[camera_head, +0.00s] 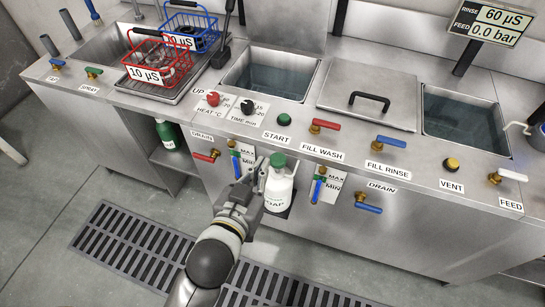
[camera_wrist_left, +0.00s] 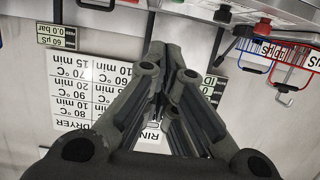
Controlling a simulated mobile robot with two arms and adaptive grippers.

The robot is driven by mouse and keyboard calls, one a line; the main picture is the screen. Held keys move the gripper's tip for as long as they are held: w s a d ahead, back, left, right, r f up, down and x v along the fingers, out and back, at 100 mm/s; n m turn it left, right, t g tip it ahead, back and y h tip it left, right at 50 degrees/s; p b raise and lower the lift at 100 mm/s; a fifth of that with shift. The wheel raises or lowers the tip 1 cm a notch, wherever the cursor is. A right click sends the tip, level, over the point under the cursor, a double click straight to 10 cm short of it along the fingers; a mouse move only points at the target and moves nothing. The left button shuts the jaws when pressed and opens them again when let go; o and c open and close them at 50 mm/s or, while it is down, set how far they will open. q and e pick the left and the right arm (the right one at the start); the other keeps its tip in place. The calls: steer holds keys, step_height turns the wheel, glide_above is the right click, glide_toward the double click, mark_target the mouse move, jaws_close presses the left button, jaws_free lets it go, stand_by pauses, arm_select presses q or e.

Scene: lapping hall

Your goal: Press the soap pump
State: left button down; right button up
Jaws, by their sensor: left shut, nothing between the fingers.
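The soap bottle (camera_head: 278,190) is white with a green pump top (camera_head: 278,160) and a partly hidden label. In the head view it stands upright on a small dark holder at the front of the steel counter. My left gripper (camera_head: 257,168) is shut and empty, just left of the bottle, with its fingertips near the height of the pump top. I cannot tell whether it touches the bottle. In the left wrist view the gripper's fingers (camera_wrist_left: 172,60) are together, and the bottle does not show. My right gripper is not in view.
Knobs and valve handles line the counter's front, including the green START button (camera_head: 284,119) and the red FILL WASH handle (camera_head: 324,124). Level gauges and drain valves flank the bottle. A green bottle (camera_head: 165,134) stands on a lower shelf. A floor grate (camera_head: 130,245) lies below.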

arm_select(q)
steer(key=shift+w, duration=0.1)
steer(key=p, duration=0.1)
glide_above(277, 158)
steer(key=s, duration=0.2)
step_height(277, 158, down, 2)
steer(key=f, duration=0.3)
steer(key=shift+w+a+f, duration=0.15)
steer(key=shift+a+f, duration=0.1)
steer(key=shift+f, duration=0.55)
steer(key=shift+f+b, duration=0.8)
steer(key=shift+f, duration=0.7)
